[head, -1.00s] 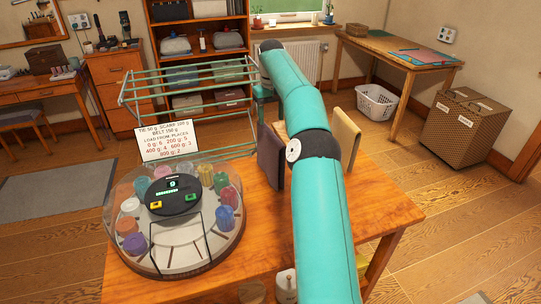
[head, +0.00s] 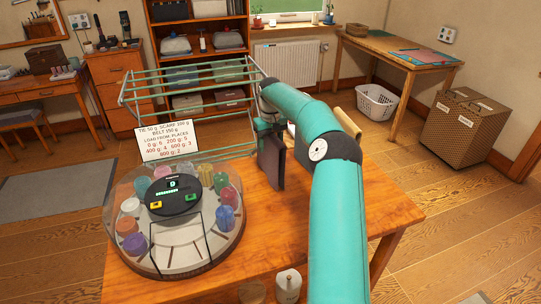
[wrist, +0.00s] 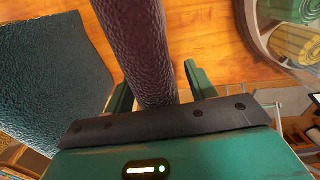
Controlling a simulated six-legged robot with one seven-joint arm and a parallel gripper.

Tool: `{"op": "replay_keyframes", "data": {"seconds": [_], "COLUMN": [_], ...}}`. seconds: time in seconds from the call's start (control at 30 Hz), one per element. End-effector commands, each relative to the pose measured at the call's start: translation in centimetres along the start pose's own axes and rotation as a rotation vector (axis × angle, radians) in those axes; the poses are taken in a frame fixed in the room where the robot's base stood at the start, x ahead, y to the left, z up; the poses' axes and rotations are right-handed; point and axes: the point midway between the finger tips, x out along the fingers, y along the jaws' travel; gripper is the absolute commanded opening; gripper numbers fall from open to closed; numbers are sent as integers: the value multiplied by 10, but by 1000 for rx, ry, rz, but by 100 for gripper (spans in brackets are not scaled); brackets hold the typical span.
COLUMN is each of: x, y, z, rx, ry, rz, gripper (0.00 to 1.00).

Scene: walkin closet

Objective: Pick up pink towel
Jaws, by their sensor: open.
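Small coloured rolls stand under the clear cover of a round carousel (head: 172,262) on the wooden table. A pinkish roll (head: 162,171) is at its back; I cannot tell whether this is the pink towel. My gripper (head: 268,128) is right of the carousel, above a dark brown upright panel (head: 272,165). In the wrist view my gripper (wrist: 157,80) is open, with the leathery brown panel (wrist: 135,40) between its fingers. Contact cannot be told. A dark teal leathery surface (wrist: 50,70) lies left of the fingers.
A sign (head: 168,142) and a green drying rack (head: 190,85) stand behind the carousel. A tan panel (head: 345,122) is partly hidden by my arm. A white pot (head: 288,285) is at the table's front. The table's right part (head: 390,210) is clear.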

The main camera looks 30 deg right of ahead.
Motion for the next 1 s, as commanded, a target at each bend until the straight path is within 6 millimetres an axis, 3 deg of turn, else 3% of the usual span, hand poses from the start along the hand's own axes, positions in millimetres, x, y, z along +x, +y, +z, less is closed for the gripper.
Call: {"op": "replay_keyframes", "data": {"seconds": [0.1,0.4,0.77,1.0], "x": [0,-1,-8,-52], "y": [0,0,0,0], "z": [0,0,0,-1], "rx": [0,0,1,0], "ry": [0,0,3,4], "rz": [0,0,1,3], "gripper": [55,0,0,0]}}
